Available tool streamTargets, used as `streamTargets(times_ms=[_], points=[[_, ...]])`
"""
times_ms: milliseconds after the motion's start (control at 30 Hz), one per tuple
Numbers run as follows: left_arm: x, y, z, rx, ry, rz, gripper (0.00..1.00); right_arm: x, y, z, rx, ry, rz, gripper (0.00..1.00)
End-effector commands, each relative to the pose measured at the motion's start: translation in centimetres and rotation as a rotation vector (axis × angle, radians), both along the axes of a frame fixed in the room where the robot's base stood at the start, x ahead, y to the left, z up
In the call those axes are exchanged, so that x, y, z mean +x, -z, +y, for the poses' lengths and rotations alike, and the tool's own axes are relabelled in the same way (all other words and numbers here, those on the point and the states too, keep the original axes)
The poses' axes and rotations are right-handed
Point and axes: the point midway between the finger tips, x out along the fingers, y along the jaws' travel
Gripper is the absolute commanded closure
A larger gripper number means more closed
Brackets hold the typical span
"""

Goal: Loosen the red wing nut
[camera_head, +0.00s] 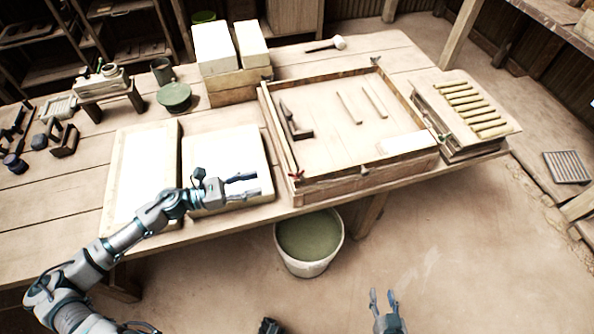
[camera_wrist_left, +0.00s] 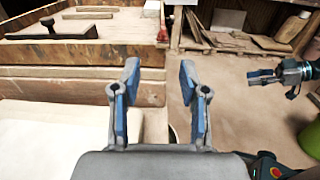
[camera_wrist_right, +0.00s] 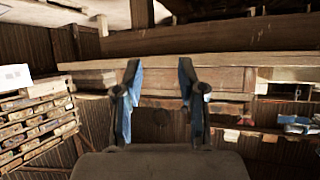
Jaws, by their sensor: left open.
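The red wing nut (camera_head: 297,174) sits at the near left corner of the wooden frame (camera_head: 335,183) on the table. In the left wrist view the red wing nut (camera_wrist_left: 162,34) shows small, beyond and between my open fingers. My left gripper (camera_head: 252,186) is open and empty, to the left of the red wing nut and apart from it, over the near edge of a pale slab. My right gripper (camera_head: 383,298) is open and empty, low in front of the table and well away from the frame.
A pale slab (camera_head: 226,158) lies left of the frame. A green wing nut (camera_head: 441,137) is at the frame's right corner. A dark angled tool (camera_head: 294,122) and two thin strips lie inside the frame. A bucket (camera_head: 309,243) stands on the floor below the table edge.

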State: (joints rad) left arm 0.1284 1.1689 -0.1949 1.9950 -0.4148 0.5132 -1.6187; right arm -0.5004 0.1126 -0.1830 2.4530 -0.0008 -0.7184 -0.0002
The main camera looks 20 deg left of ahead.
Motion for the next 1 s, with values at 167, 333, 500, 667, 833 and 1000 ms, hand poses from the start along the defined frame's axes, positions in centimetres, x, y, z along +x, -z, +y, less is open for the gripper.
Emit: streamTargets(times_ms=[167,333,500,667,833,1000], points=[[1.4,-0.4,-2.4,-0.002,0.001,-0.008,0.56,0.2,-0.4,0.1,0.008,-0.001,-0.030,0.60],[3.1,-0.5,-4.8,-0.002,0.000,-0.006,0.56,0.0,-0.2,-0.2,0.003,0.000,-0.003,0.60],[4.8,-0.5,-7.3,-0.002,0.000,-0.006,0.56,-0.8,0.5,-0.5,-0.015,0.002,0.060,0.60],[6.1,-0.4,-9.2,-0.003,-0.001,-0.004,0.56,-1.6,1.1,-0.7,-0.032,0.004,0.117,0.60],[6.8,-0.2,-10.2,-0.002,-0.001,-0.002,0.56,-2.0,1.6,-0.9,-0.040,0.005,0.149,0.60],[6.9,-0.1,-10.4,-0.001,-0.001,0.000,0.56,-2.2,1.7,-0.9,-0.042,0.006,0.157,0.60]])
